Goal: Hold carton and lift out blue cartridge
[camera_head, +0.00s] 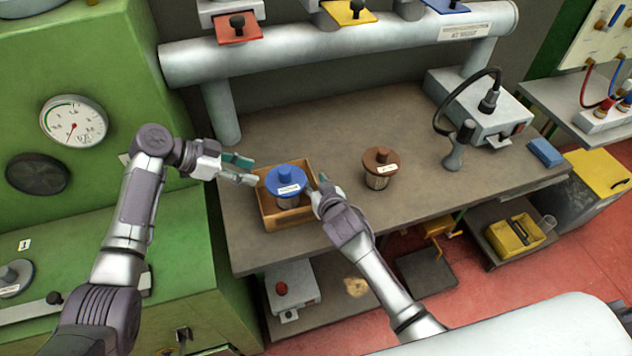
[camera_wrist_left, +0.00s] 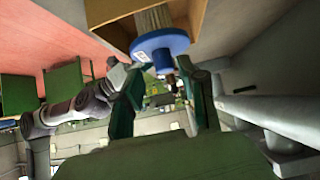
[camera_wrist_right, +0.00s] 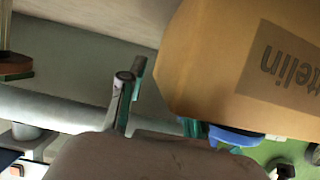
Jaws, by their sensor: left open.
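The blue cartridge (camera_head: 287,178) has a wide round blue cap with a knob and stands in the open tan carton (camera_head: 289,219) on the workbench. My left gripper (camera_head: 246,170) is open and empty, just left of the carton and level with the cap. In the left wrist view the blue cap (camera_wrist_left: 160,48) shows just beyond the parted fingers. My right gripper (camera_head: 321,186) is at the carton's right side. In the right wrist view the carton (camera_wrist_right: 220,75) hides part of one finger, so its grip is unclear. The cap's edge (camera_wrist_right: 235,137) shows below the carton.
A brown-capped cartridge (camera_head: 380,165) stands right of the carton. A grey device (camera_head: 480,110) with a cable and a blue block (camera_head: 545,153) are farther right. A thick pipe (camera_head: 340,50) runs along the back. The bench between is clear.

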